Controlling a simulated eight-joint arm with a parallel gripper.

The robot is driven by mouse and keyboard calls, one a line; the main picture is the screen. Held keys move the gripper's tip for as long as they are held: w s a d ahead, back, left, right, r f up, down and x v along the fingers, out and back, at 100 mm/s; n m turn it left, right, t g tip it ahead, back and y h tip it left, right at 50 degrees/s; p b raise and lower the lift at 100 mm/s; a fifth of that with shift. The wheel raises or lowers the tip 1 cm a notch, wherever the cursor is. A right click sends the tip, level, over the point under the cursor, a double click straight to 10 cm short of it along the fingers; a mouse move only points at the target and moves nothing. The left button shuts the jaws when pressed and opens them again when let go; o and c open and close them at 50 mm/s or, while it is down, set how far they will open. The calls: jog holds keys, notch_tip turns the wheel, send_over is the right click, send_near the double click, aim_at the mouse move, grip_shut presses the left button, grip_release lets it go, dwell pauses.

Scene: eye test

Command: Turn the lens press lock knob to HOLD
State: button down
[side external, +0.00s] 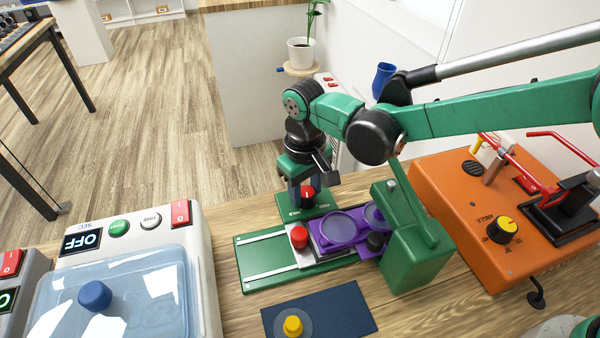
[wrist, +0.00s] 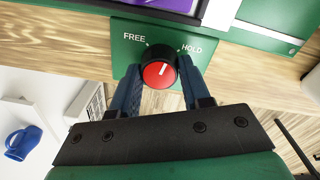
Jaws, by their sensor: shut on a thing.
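The lock knob (wrist: 158,75) has a red cap and a black rim, on a green plate (wrist: 128,62) lettered FREE on the left and HOLD on the right. Its white pointer line points up and slightly right, between the two words. My gripper (wrist: 160,73) is shut on the knob, one blue finger on each side. In the side view the knob (side external: 308,192) shows between my fingers, partly hidden. The green lens press (side external: 415,245) has a purple holder (side external: 335,245) with round lenses on its bed.
A separate red knob (side external: 299,236) stands on the press bed, beside the holder. An orange box (side external: 450,210) with a yellow dial is on the right. A white device (side external: 190,240) with a clear blue lid is on the left. A dark mat (side external: 345,305) lies in front.

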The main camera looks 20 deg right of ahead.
aim_at(305, 191)
jog(key=m, duration=0.6)
jog(key=shift+m, duration=0.4)
dwell(0.3)
jog(key=c, duration=0.7)
grip_release()
jog(key=shift+r, duration=0.1)
jog(key=shift+a+r, duration=0.1)
jog(key=shift+r, duration=2.65)
